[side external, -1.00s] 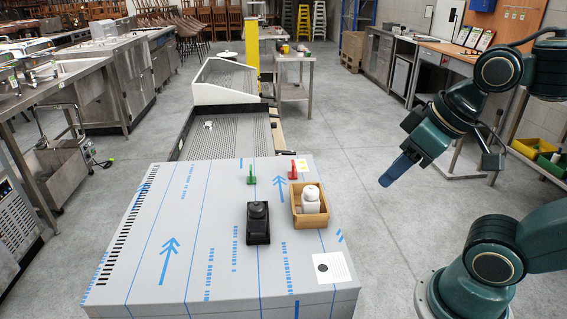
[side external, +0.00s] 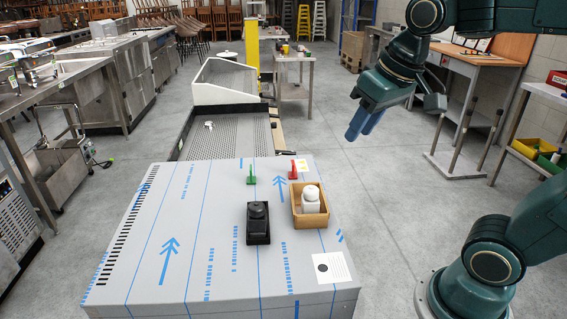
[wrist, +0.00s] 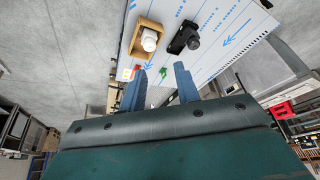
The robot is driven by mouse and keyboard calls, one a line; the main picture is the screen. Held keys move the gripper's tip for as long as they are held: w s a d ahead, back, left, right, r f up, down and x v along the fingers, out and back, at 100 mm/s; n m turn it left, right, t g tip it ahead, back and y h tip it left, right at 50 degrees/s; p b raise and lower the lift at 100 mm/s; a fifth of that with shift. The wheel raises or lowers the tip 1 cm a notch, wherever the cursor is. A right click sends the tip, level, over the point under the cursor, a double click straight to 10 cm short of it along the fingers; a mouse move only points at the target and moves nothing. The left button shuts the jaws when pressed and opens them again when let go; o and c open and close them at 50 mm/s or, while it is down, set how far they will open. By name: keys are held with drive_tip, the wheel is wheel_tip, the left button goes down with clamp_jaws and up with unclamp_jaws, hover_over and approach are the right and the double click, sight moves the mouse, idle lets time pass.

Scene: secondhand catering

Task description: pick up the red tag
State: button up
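The red tag (side external: 293,170) stands at the far right part of the grey, blue-marked table top (side external: 205,240), beside a small white-and-yellow card. It also shows small in the wrist view (wrist: 137,69), just past the tip of the left finger. My gripper (side external: 361,137) is up in the air to the right of the table, apart from the tag. Its two blue fingers are spread with nothing between them, as the wrist view also shows (wrist: 160,84).
A green tag (side external: 251,176) stands left of the red one. A wooden box (side external: 324,217) with a white bottle (side external: 310,198) sits nearer, and a black bottle-like thing (side external: 258,225) is beside it. The table's left side is clear.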

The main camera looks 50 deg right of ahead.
drive_tip(key=w+d+r+m+g, duration=0.1)
drive_tip(key=w+d+m, duration=0.15)
drive_tip(key=w, duration=0.75)
drive_tip(key=m+g, duration=0.4)
drive_tip(key=m, duration=0.2)
hover_over(293, 162)
wheel_tip(293, 162, down, 16)
drive_tip(key=shift+n, duration=0.25)
drive_tip(key=shift+a+f, duration=0.1)
drive_tip(key=shift+f, duration=4.15)
drive_tip(key=shift+f, duration=0.15)
